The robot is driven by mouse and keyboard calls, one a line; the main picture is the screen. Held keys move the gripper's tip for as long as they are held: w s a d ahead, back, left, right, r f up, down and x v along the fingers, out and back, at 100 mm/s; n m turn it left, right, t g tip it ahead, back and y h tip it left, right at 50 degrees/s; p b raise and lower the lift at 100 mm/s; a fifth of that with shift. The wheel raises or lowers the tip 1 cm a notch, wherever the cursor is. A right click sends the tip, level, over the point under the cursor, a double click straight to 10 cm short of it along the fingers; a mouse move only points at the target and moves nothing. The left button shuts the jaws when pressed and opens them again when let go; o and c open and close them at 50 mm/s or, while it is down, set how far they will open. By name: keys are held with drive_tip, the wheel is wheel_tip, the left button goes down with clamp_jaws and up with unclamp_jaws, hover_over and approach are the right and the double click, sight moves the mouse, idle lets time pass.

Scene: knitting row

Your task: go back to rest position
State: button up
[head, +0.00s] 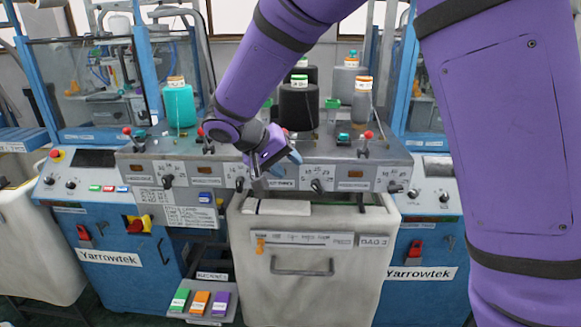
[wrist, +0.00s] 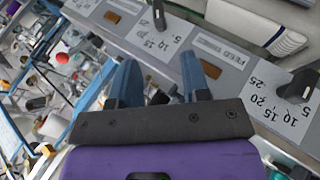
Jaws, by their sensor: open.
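My gripper (head: 272,168) hangs in front of the grey control panel (head: 140,160) of the middle knitting machine, at the end of my purple arm. In the wrist view my gripper (wrist: 160,75) shows two blue fingers held apart with nothing between them. Behind the fingers lies the panel with its black knobs and number scales, seen tilted. A black knob (head: 316,186) on the panel is just right of the gripper in the head view. I cannot tell whether the fingers touch the panel.
A pale bin (head: 300,295) with a handle stands below the panel, with a folded white cloth (head: 283,207) on top. A teal yarn cone (head: 179,105) and a black one (head: 299,107) stand behind. Levers with red balls (head: 368,134) rise from the panel.

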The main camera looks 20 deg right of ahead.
drive_tip(key=s+d+r+y, duration=0.5)
drive_tip(key=s+d+r, duration=0.4)
drive_tip(key=s+d, duration=0.3)
drive_tip(key=s+d+r+n+t+y, duration=0.1)
drive_tip(key=s, duration=0.7)
drive_tip(key=s+d+r+n+t+y, duration=0.1)
drive_tip(key=s+d+t+y, duration=0.1)
drive_tip(key=s, duration=0.6)
drive_tip(key=shift+d+r+y, duration=0.2)
drive_tip(key=shift+y, duration=0.1)
drive_tip(key=shift+w, duration=0.1)
idle(0.9)
